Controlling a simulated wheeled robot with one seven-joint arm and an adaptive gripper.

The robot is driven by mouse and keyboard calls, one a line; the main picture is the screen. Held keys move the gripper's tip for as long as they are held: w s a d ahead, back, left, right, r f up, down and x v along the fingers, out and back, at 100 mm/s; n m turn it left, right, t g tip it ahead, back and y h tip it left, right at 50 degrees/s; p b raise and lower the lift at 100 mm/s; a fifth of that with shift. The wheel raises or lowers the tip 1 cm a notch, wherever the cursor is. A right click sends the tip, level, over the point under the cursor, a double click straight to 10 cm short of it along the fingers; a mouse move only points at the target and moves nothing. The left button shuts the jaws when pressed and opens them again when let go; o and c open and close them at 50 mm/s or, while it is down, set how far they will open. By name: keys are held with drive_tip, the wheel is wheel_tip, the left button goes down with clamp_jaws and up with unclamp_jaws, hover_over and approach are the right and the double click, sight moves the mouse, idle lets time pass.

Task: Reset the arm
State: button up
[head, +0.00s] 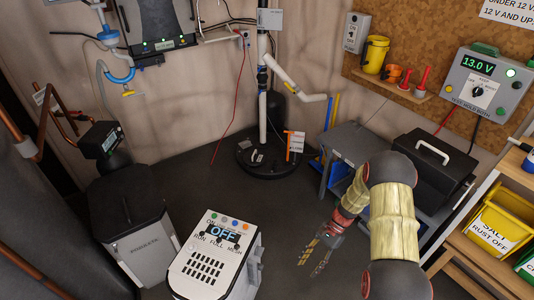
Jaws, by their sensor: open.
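My gripper (316,258) is in the head view at the lower middle, over the dark floor. Its two fingers point down and to the left, stand apart, and hold nothing. My arm comes down from the right, with pale yellow wrapped links and dark joints. A white heater unit (204,262) with a display reading OFF stands to the left of the gripper, apart from it.
A grey bin (135,248) stands left of the heater. A black toolbox (428,168) and a blue-grey rack (350,142) are behind my arm. A shelf with a yellow bin (490,228) is at right. A white pipe on a round black base (268,160) stands behind. Dark floor between is clear.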

drive_tip(key=s+d+r+n+t+h+p, duration=0.1)
drive_tip(key=s+d+r+n+t+h, duration=0.2)
drive_tip(key=r, duration=0.9)
drive_tip(key=s+d+r+n+h+p, duration=0.1)
drive_tip(key=s+r+n, duration=0.25)
drive_tip(key=r, duration=0.85)
drive_tip(key=s+r+n+t+h+p, duration=0.1)
drive_tip(key=s+r, duration=0.3)
drive_tip(key=r, duration=0.5)
drive_tip(key=s+r+n+t+p, duration=0.1)
drive_tip(key=s+r+t, duration=0.3)
drive_tip(key=r, duration=0.4)
drive_tip(key=s+a+r+n+t+h, duration=0.1)
drive_tip(key=s+r+n+t, duration=0.1)
drive_tip(key=s+r, duration=0.3)
wheel_tip(320, 180, up, 5)
drive_tip(key=shift+s+f+t+h+p, duration=0.2)
drive_tip(key=shift+s+t+h+p, duration=0.15)
drive_tip(key=shift+t, duration=0.35)
drive_tip(key=shift+a+r+n, duration=0.2)
drive_tip(key=shift+r+n, duration=0.05)
drive_tip(key=shift+r, duration=0.2)
drive_tip(key=shift+c, duration=0.2)
